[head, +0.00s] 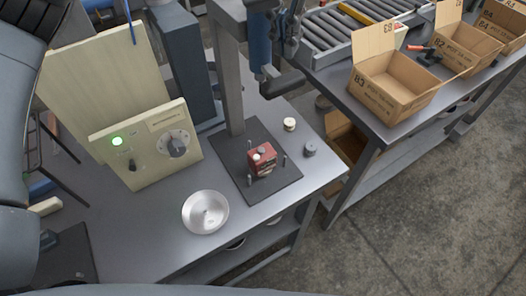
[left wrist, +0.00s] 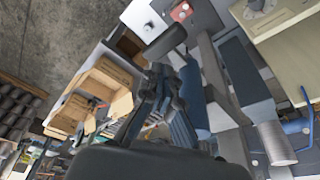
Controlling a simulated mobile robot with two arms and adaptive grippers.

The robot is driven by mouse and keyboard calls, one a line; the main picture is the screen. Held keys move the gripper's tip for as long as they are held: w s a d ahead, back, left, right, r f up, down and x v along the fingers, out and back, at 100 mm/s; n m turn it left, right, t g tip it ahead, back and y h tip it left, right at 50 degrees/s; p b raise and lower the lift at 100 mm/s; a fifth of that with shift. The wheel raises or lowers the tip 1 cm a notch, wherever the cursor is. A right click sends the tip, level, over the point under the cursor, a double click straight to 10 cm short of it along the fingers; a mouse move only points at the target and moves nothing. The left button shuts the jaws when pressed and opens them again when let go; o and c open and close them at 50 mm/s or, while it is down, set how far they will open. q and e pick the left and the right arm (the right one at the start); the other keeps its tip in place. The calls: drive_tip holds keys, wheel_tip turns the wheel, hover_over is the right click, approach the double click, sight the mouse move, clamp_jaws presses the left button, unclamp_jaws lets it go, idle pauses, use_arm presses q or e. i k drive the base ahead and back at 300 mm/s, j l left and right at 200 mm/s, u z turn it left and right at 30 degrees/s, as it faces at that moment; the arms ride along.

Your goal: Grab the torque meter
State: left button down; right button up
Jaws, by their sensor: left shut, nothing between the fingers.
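A small red block-like device (head: 262,158) stands on a dark square plate (head: 285,188), with several small pegs around it. I take it to be the torque meter, though no label is readable. It also shows at the top of the left wrist view (left wrist: 181,12), partly cut off. My right gripper is not in view.
A cream panel (head: 140,165) with a green light and knob stands left of a grey column (head: 230,75). A round silver pan (head: 205,211) lies in front. Cardboard boxes (head: 395,88) and a roller conveyor (head: 335,28) occupy the right bench. The table's front is mostly clear.

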sight(268, 159)
drive_tip(key=k, duration=1.5)
